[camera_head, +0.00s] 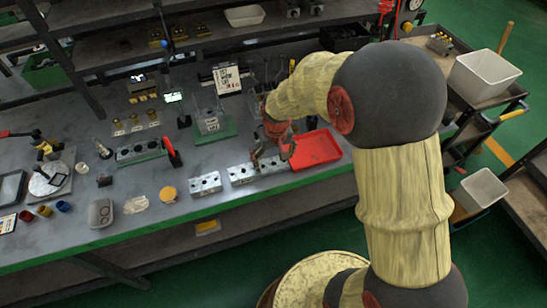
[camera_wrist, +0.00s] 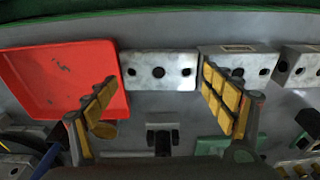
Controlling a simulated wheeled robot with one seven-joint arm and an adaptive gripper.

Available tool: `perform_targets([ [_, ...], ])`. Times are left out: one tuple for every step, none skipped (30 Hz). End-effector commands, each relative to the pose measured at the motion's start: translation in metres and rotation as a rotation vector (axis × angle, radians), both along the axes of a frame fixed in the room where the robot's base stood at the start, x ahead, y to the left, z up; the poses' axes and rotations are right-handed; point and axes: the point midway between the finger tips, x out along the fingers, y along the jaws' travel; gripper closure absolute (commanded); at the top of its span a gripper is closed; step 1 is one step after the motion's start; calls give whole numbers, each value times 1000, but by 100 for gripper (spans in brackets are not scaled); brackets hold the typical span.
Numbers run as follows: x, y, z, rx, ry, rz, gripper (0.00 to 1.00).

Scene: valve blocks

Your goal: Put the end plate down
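Three pale metal blocks with dark round holes lie in a row along the green front edge of the bench. The first (camera_wrist: 144,76) is beside the red tray, the second (camera_wrist: 238,62) is close to it, and the third (camera_wrist: 300,68) is farther along. I cannot tell for certain which one is the end plate. My gripper (camera_wrist: 165,106) is open, with its yellow-padded fingers spread and nothing between the pads. In the head view my gripper (camera_head: 272,153) is low over the block nearest the red tray, partly hiding it.
The red tray (camera_head: 318,148) is empty and close to my gripper. Behind are a green-based fixture (camera_head: 214,136) and a green plate with a block (camera_head: 140,151). An orange-yellow round piece (camera_head: 168,194) lies left of the row. The bench between them is mostly clear.

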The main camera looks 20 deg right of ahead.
Motion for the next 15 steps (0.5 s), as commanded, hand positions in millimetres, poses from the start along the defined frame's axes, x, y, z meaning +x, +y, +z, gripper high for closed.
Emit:
perform_targets([
  [0,0,0,0,0,0,12],
  [0,0,0,0,0,0,10],
  [0,0,0,0,0,0,8],
  [0,0,0,0,0,0,6],
  [0,0,0,0,0,0,4],
  [0,0,0,0,0,0,2],
  [0,0,0,0,0,0,2],
  [0,0,0,0,0,0,2],
  [0,0,0,0,0,0,2],
  [0,0,0,0,0,0,2],
  [0,0,0,0,0,0,2],
  [0,0,0,0,0,0,2],
  [0,0,0,0,0,0,2],
  [0,0,0,0,0,0,2],
  [0,0,0,0,0,0,2],
])
